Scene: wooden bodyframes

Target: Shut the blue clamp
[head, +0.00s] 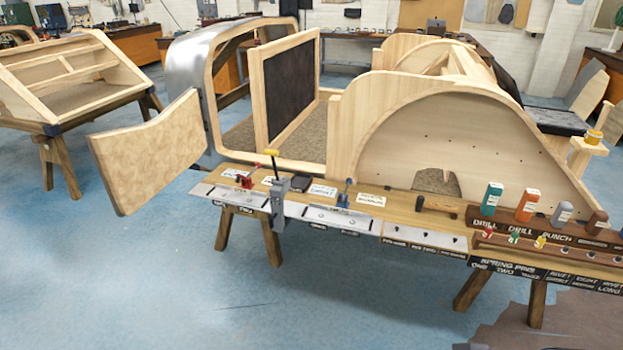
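The blue clamp (344,194) is small and sits on the long wooden bench in front of the bodyframe, near the middle of the picture. Its blue lever stands up from a metal plate. Its jaw is too small to make out clearly. Neither of my grippers shows in the head view, and nothing of mine is seen touching the clamp.
A red clamp (246,180) and a taller grey clamp with a yellow handle (278,200) stand left of the blue one. A wooden-handled tool (436,206) and several coloured bottles (527,205) are to its right. The blue floor (200,290) in front is clear.

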